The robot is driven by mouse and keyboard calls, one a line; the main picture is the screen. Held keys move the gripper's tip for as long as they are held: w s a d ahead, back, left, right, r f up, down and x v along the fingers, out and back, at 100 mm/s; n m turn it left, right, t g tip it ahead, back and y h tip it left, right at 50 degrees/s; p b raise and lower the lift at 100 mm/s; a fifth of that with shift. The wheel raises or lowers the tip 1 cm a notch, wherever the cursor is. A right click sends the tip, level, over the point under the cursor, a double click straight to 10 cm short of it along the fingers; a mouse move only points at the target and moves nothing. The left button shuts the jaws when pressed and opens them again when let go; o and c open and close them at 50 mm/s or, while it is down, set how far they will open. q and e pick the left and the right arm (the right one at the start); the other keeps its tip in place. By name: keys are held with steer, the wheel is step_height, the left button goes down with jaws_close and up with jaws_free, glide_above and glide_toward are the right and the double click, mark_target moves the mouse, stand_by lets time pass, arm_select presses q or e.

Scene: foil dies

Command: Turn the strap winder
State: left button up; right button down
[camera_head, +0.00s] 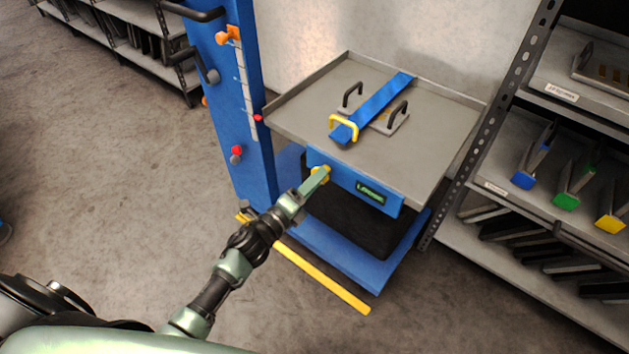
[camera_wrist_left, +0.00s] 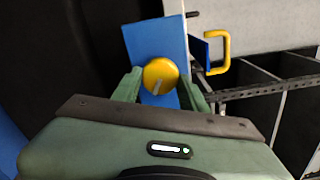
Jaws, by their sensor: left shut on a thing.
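The strap winder shows as a round yellow knob (camera_wrist_left: 160,76) with a pale slanted mark, on a blue panel (camera_wrist_left: 150,40) in the left wrist view. In the head view the blue front panel (camera_head: 345,183) with a small green-lit display sits below the tray's front edge. My left gripper (camera_head: 321,177) is at the left part of this panel, its green fingers (camera_wrist_left: 163,88) shut on the knob from both sides. The fingers hide most of the knob in the head view. A blue strap (camera_head: 378,101) runs across a grey plate with two dark handles. My right gripper is not in view.
The grey tray (camera_head: 300,110) with raised edges belongs to a blue lift with a column (camera_head: 232,110). A yellow bracket (camera_head: 343,126) stands at the strap's near end. Shelving with coloured-end tools (camera_head: 567,200) is close on the right. Open floor (camera_head: 110,180) lies to the left.

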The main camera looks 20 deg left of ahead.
arm_select(q)
steer(key=o, duration=1.4)
steer(key=shift+v, duration=3.95)
steer(key=shift+c, duration=0.3)
